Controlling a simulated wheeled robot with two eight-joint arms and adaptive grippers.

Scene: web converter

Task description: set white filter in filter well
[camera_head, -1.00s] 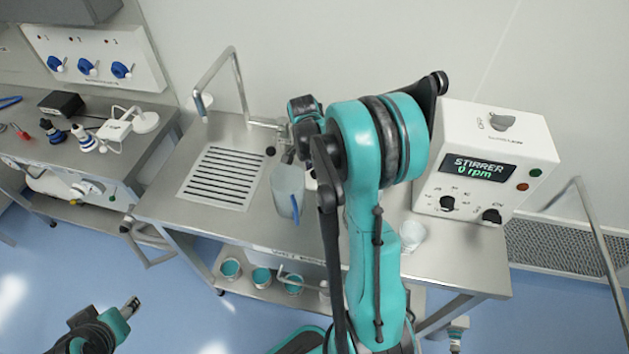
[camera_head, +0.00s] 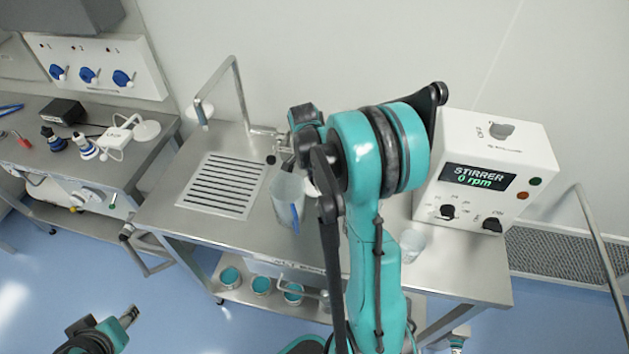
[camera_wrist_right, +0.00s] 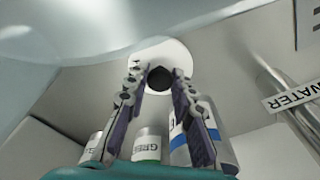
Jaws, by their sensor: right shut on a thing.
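In the right wrist view, a round white disc (camera_wrist_right: 173,53) with a dark round centre lies at the fingertips; I take it for the white filter. My right gripper (camera_wrist_right: 158,76) is closed on its dark centre, one finger on each side. In the head view my right arm covers most of this gripper. A small white patch (camera_head: 311,187) shows there beside the arm, but I cannot tell if it is the same disc. I cannot make out the filter well. My left gripper (camera_head: 130,314) is low at the left, over the floor, apart from everything; its jaws are unclear.
A clear jug (camera_head: 286,198) with a blue handle stands beside the drain grate (camera_head: 222,183) and tap (camera_head: 238,85). The stirrer box (camera_head: 485,165) and a clear cup (camera_head: 412,243) are right of my arm. Labelled bottles (camera_wrist_right: 147,144) show below the fingers.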

